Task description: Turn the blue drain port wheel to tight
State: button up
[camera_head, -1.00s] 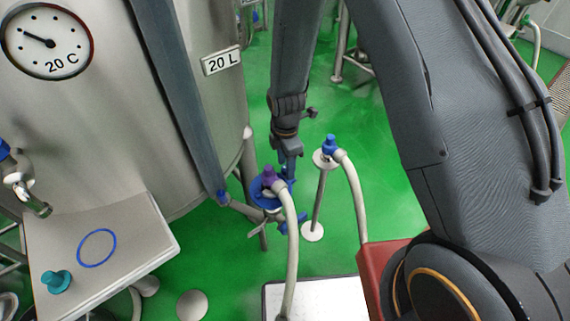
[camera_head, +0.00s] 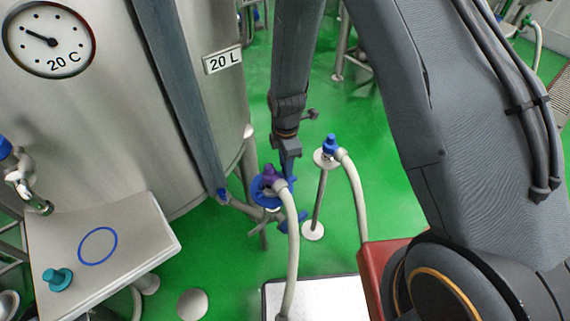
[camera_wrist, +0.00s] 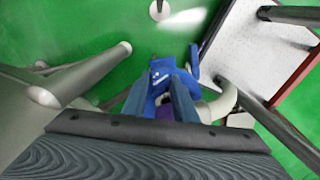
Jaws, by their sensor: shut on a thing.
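The blue drain port wheel (camera_head: 258,190) sits at the end of the pipe beside the tank's leg in the head view. It also shows in the wrist view (camera_wrist: 160,75), partly hidden by my fingers. A purple fitting (camera_head: 269,175) with a pale hose is at the middle of the wheel. My gripper (camera_head: 288,174) reaches down from above at the wheel's right side. In the wrist view its two blue-grey fingers (camera_wrist: 166,100) are close together on the wheel's edge. My gripper is shut on the wheel. The exact contact is small and partly hidden.
A stand with a blue-capped hose end (camera_head: 330,145) is just right of the wheel. The steel tank (camera_head: 110,110) is at left, with a shelf (camera_head: 135,225) bearing a teal knob (camera_head: 57,280). A white-topped platform (camera_head: 330,300) is in front. Green floor is open behind.

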jog(key=m, duration=0.6)
jog(key=shift+s+d+m, duration=0.15)
jog(key=shift+d+m, duration=0.1)
jog(key=shift+m, duration=0.05)
jog(key=m, duration=0.3)
jog(key=shift+f+m, duration=0.1)
jog(key=shift+m, duration=0.3)
jog(key=m, duration=0.3)
jog(key=shift+m+p, duration=0.3)
jog(key=shift+p, duration=0.05)
jog(key=m, duration=0.9)
jog(key=shift+s+p, duration=0.1)
jog(key=shift+p, duration=0.25)
jog(key=shift+m, duration=0.3)
jog(key=o, duration=0.9)
jog(key=shift+c, duration=0.2)
jog(key=shift+o, duration=0.9)
jog(key=shift+w, duration=0.2)
